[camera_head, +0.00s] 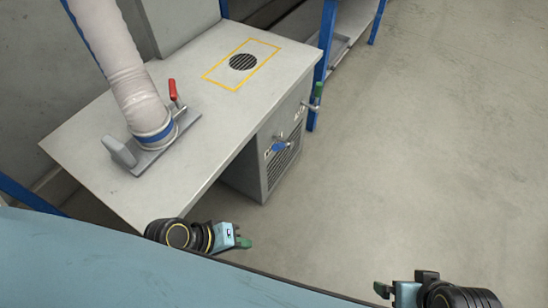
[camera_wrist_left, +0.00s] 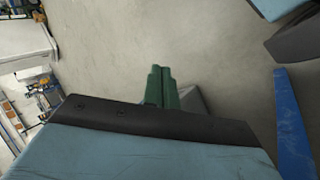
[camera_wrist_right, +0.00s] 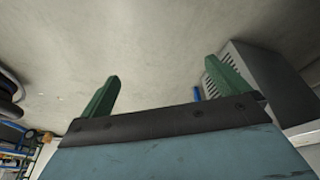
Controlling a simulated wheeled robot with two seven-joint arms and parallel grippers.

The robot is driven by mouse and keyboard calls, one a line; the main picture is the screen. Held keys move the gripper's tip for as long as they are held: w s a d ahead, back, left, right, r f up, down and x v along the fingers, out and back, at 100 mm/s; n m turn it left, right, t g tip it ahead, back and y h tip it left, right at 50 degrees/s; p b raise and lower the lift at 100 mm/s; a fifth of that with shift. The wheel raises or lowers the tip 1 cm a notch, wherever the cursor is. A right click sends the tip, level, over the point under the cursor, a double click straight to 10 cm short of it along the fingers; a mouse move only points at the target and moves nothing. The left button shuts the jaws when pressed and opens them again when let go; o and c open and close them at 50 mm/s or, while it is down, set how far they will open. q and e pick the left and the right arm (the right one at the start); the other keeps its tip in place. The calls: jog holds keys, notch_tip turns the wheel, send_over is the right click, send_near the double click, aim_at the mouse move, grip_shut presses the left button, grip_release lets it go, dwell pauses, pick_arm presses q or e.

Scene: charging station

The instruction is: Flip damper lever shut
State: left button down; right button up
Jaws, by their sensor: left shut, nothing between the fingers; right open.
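A red-handled lever (camera_head: 173,90) stands upright on the grey base plate (camera_head: 184,124) of a white flexible hose (camera_head: 130,85) on the workbench. A blue-handled lever (camera_head: 279,147) and a green-handled lever (camera_head: 317,92) stick out from the grey cabinet under the bench. I cannot tell from their looks which is the damper lever. My left gripper (camera_head: 244,242) is near the bench's front corner, apart from all levers. Its green fingers are together and empty in the left wrist view (camera_wrist_left: 161,86). My right gripper (camera_head: 381,290) is low at right, its fingers apart and empty in the right wrist view (camera_wrist_right: 166,85).
The workbench top (camera_head: 215,55) has a round black grille (camera_head: 243,62) inside a yellow outline. The grey cabinet (camera_head: 262,165) has a slatted vent. A blue-legged shelf (camera_head: 345,40) stands behind. The floor (camera_head: 440,130) to the right is clear.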

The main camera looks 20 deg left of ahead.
pick_arm(q)
jog(key=s+a+r+m+y, duration=0.1)
jog(key=a+r+m+y, duration=0.4)
jog(key=a+m+y, duration=0.1)
jog(key=shift+s+a+m+g+y, duration=0.15)
jog(key=shift+a+m+g+y, duration=0.3)
jog(key=shift+a, duration=0.65)
